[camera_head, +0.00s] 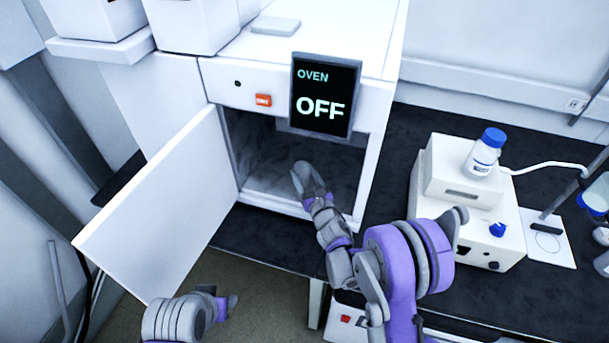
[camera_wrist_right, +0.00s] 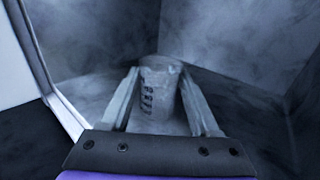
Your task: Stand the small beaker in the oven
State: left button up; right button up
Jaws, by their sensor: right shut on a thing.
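The oven (camera_head: 377,120) stands on the dark bench with its door (camera_head: 160,210) swung wide open to the left. Its display reads OFF. My right gripper (camera_head: 308,178) reaches through the opening into the chamber. In the right wrist view the small beaker (camera_wrist_right: 160,82), clear with dark markings, is upright between the two fingers, and my right gripper (camera_wrist_right: 160,100) is shut on it. I cannot tell whether its base touches the oven floor. In the head view the beaker does not show clearly. My left gripper (camera_head: 226,303) is low, outside the oven, below the door.
A white instrument (camera_head: 465,205) with a blue-capped bottle (camera_head: 483,153) on top stands on the bench right of the oven. A stand with glassware (camera_head: 592,195) is at the far right. Bare dark bench lies between oven and instrument.

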jog(key=shift+f, duration=0.2)
jog(key=o, duration=1.4)
jog(key=shift+r, duration=0.1)
jog(key=shift+o, duration=0.2)
jog(key=shift+r, duration=0.15)
jog(key=b+v, duration=0.2)
jog(key=v, duration=1)
jog(key=shift+r, duration=0.1)
